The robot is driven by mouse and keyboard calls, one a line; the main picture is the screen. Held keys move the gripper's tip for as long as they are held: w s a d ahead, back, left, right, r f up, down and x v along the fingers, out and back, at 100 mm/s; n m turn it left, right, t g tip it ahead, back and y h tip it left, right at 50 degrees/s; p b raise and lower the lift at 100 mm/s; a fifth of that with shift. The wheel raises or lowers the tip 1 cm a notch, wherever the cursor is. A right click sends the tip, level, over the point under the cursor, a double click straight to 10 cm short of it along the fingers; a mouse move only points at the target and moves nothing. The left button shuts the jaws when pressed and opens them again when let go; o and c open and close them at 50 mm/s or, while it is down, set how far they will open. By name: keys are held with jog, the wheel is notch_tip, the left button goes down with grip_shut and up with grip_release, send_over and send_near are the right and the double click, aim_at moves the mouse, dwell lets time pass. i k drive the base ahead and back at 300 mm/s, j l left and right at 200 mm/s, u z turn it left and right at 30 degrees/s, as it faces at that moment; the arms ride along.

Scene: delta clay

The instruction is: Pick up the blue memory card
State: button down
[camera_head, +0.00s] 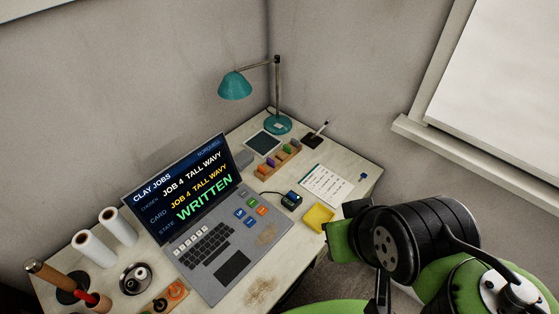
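A small blue piece, which looks like the blue memory card (292,194), shows at the top of a small black reader (290,203) on the desk, right of the laptop. It seems to sit in the reader, but it is too small to be sure. My green and black arm fills the lower right, right of the desk's edge and apart from the reader. Its fingertips cannot be made out clearly, and I cannot tell whether my gripper is open or shut.
The laptop (233,276) shows "JOB 4 TALL WAVY" and "WRITTEN". A wooden rack (265,173) of coloured cards stands behind the reader. A yellow tray (318,217) and a paper list (325,185) lie near it. A teal lamp (236,86) stands at the back. White rolls (94,248) stand left.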

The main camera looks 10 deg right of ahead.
aim_at(291, 197)
jog(key=i+l+u, duration=0.1)
jog(key=l+u, duration=0.15)
jog(key=u, duration=0.25)
jog(key=l+u, duration=0.3)
jog(key=u, duration=0.15)
jog(key=l+u, duration=0.3)
jog(key=u, duration=0.2)
jog(key=l+u, duration=0.3)
jog(key=u, duration=0.15)
jog(key=k+l+u, duration=0.1)
jog(key=l+u, duration=0.15)
jog(key=u, duration=0.25)
